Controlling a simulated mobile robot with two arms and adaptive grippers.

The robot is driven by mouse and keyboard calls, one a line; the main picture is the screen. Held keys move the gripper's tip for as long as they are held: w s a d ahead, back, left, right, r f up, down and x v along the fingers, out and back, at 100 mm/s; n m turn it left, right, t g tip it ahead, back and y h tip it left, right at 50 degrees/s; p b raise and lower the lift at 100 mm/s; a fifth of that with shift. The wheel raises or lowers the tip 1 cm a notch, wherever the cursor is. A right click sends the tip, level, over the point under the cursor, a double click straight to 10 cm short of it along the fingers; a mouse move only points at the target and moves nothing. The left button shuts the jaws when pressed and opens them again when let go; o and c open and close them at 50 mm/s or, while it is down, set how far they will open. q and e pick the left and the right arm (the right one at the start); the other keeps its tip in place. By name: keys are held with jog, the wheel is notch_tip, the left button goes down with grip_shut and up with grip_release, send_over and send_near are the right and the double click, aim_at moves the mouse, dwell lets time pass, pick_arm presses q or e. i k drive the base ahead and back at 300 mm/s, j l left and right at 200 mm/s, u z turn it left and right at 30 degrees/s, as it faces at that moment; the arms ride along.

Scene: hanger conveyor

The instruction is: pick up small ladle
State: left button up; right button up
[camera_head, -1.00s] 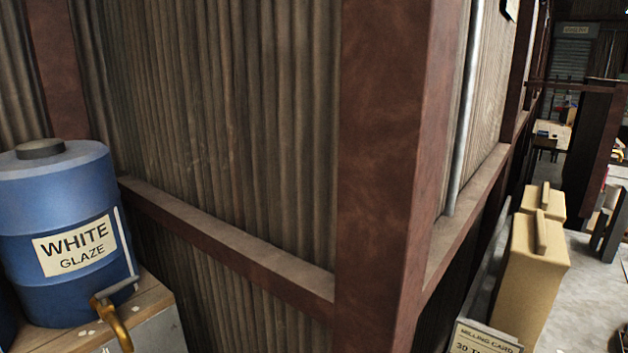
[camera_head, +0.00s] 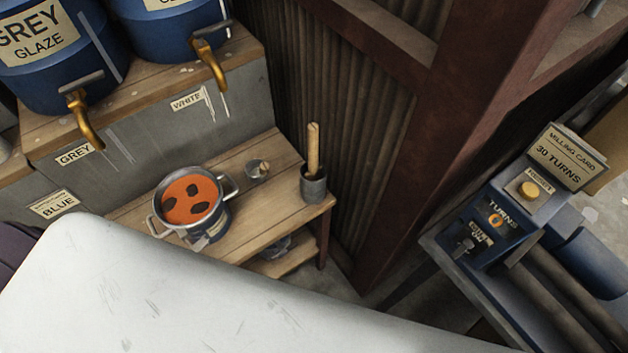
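No ladle can be made out for certain. A small metal cup-like piece (camera_head: 257,170) lies on the low wooden bench (camera_head: 283,208), behind and right of a pot (camera_head: 192,203). It is too small to tell whether it is the small ladle. At the bench's right end, a wooden handle (camera_head: 313,148) stands upright in a grey cup (camera_head: 314,186); its lower end is hidden. The pot has two handles and holds orange liquid with dark patches. Neither of my grippers is in view.
Blue glaze drums (camera_head: 45,55) with brass taps stand on a higher shelf behind the bench. A corrugated wall with a brown post (camera_head: 455,105) rises on the right. Beyond it is a blue machine (camera_head: 505,225) with a milling card (camera_head: 565,157).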

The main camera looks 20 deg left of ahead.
aim_at(256, 170)
jog(key=k+l, duration=0.25)
jog(key=u, duration=0.9)
jog(key=k+u, duration=0.1)
jog(key=u, duration=0.8)
jog(key=j+u, duration=0.1)
jog(key=u, duration=0.4)
jog(key=k+u, duration=0.1)
jog(key=u, duration=0.35)
jog(key=z, duration=1.3)
